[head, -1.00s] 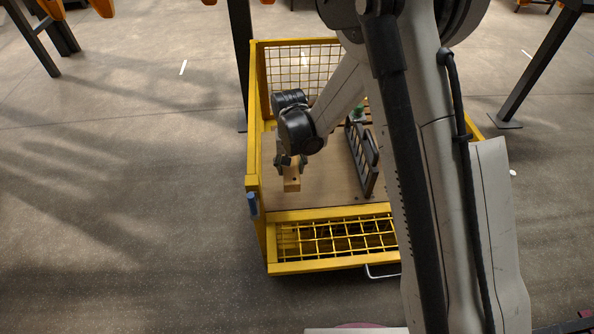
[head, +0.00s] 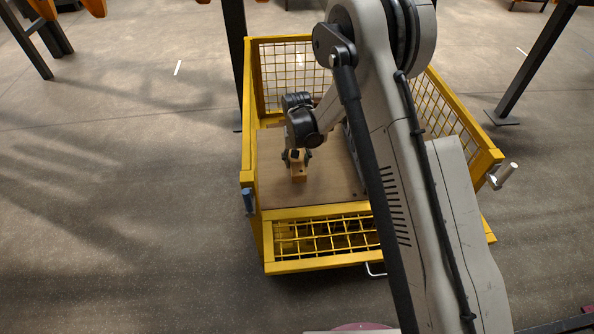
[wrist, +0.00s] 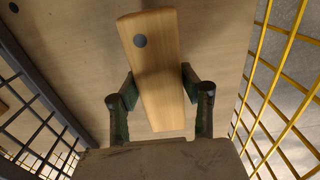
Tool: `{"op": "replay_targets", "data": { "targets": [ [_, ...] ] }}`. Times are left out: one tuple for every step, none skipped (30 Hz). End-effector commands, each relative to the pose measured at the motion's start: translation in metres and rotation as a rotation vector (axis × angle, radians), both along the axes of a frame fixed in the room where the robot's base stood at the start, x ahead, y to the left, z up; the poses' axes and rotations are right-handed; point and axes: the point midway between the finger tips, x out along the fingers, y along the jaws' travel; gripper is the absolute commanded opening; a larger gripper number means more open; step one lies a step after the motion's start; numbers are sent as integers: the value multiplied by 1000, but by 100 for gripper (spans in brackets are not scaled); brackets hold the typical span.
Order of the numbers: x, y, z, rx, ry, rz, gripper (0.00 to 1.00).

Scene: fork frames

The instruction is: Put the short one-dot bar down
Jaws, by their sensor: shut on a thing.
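The short one-dot bar (head: 299,174) is a pale wooden block over the wooden board (head: 275,190) inside the yellow mesh cart. In the wrist view the bar (wrist: 160,100) shows one dark dot near its far end and lies slightly tilted between the fingers. My gripper (head: 297,159) is shut on the bar, one finger on each side; the wrist view shows both green-black fingers (wrist: 158,86). I cannot tell whether the bar's underside touches the board.
The yellow cart (head: 250,110) has mesh walls at the back and sides, and a lower mesh section in front. A dark barred rack (wrist: 45,85) stands left in the wrist view; my arm hides most of it in the head view. Bare board lies around the bar.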

Motion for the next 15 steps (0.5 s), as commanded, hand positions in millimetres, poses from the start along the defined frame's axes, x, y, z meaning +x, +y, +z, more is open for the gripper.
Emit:
{"op": "replay_targets", "data": {
  "targets": [
    [1,-1,-2,0,0,0,9],
    [1,-1,-3,0,0,0,9],
    [1,-1,-6,0,0,0,9],
    [1,-1,-9,0,0,0,9],
    [1,-1,-13,0,0,0,9],
    [1,-1,-19,0,0,0,9],
    [1,-1,-23,0,0,0,9],
    [1,-1,-28,0,0,0,9],
    [1,-1,-34,0,0,0,9],
    [1,-1,-37,0,0,0,9],
    [1,-1,-40,0,0,0,9],
    [1,-1,-41,0,0,0,9],
    [1,-1,-42,0,0,0,9],
    [1,-1,-41,0,0,0,9],
    [1,-1,-41,0,0,0,9]
  ]
}}
